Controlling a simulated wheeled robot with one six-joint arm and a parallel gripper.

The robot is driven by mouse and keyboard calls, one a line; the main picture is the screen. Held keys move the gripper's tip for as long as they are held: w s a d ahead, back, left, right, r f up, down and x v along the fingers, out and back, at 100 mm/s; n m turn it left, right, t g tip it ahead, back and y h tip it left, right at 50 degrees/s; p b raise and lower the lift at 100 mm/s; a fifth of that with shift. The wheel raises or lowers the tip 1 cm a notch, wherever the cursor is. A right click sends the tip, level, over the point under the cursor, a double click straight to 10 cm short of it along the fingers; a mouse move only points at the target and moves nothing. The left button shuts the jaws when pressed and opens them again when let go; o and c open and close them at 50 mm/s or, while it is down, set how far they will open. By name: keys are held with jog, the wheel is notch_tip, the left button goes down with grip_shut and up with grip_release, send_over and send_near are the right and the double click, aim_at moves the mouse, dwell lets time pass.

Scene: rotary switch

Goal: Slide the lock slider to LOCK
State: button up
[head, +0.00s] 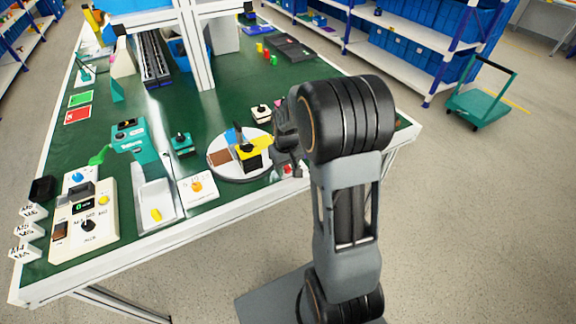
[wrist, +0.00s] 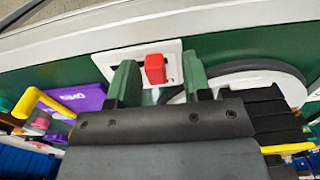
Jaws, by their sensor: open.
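A red block-shaped knob (wrist: 155,69) stands on a white plate (wrist: 172,50) in the wrist view; it looks like the lock slider, but no LOCK lettering is readable. My gripper (wrist: 160,62) is open, with one green finger on the left of the knob and one on the right. Gaps show on both sides of the knob, and I cannot tell whether either finger touches it. In the head view my gripper (head: 287,160) is low at the table's front edge and hides most of the slider.
A round white turntable (head: 222,172) with a yellow and black block (head: 250,158) stands just left of my gripper. A white plate with an orange knob (head: 197,187) lies further left. In the wrist view a purple item (wrist: 78,98) and a yellow handle (wrist: 30,100) lie left.

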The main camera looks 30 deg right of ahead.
aim_at(286, 168)
notch_tip(286, 168, up, 14)
jog(key=p, duration=0.1)
dwell(0.5)
jog(key=shift+f, duration=0.1)
dwell(0.4)
